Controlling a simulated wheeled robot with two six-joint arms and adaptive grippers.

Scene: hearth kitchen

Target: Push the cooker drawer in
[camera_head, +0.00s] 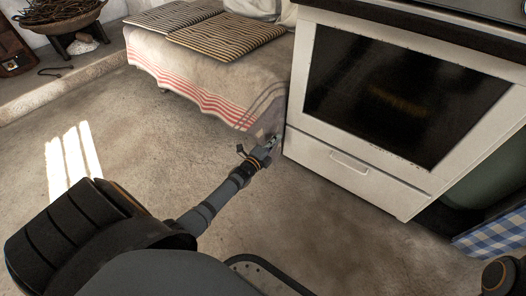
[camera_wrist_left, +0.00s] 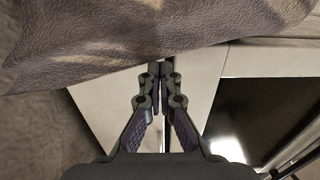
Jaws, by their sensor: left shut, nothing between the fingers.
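The cooker drawer (camera_head: 390,188) is the low pale front at the foot of the white cooker (camera_head: 299,75), below the dark oven window. Its bar handle (camera_head: 349,163) is in the middle. From this angle I cannot tell how far the drawer stands out. My left gripper (camera_head: 273,142) is low, just left of the drawer's left end, pointing away from me. In the left wrist view the left gripper (camera_wrist_left: 160,72) is shut and empty, with its tips before pale panels. Whether they touch is unclear. My right gripper is not in view.
A bench with a striped cloth (camera_head: 190,75) and striped cushions (camera_head: 228,35) stands close left of the cooker, just beyond my gripper. A blue checked cloth (camera_head: 492,236) hangs at the right. The floor (camera_head: 330,215) before the drawer is clear.

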